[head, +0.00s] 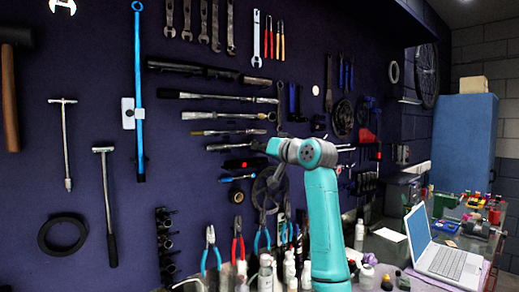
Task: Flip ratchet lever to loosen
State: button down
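Several long-handled steel tools that look like ratchets or wrenches hang level on the dark wall panel, among them an upper one (215,97), a middle one (225,116) and a lower one (228,132). Any small flip lever on their heads is too small to make out. My teal arm rises from the bottom centre in front of the panel, bends at a grey joint and points towards the wall tools. I cannot make out my gripper's fingers; they seem hidden behind the arm or lost against the dark tools. I cannot tell whether the arm touches any tool.
A bench at right holds an open laptop (447,262) and small coloured parts. A blue cabinet (465,140) stands behind. A black ring (44,237) hangs at lower left.

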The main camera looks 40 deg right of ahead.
dwell(0.4)
jog(key=n, duration=0.4)
jog(key=shift+d+f, duration=0.1)
jog(key=shift+d, duration=0.2)
jog(key=shift+d+n, duration=0.15)
jog(key=shift+n, duration=1.25)
jog(key=shift+d+n, duration=0.1)
jog(key=shift+n, duration=1.3)
jog(key=c, duration=1.6)
grip_release()
jog(key=shift+s, duration=0.1)
jog(key=s, duration=1.1)
jog(key=shift+s+d, duration=0.2)
jog(key=shift+s, duration=0.2)
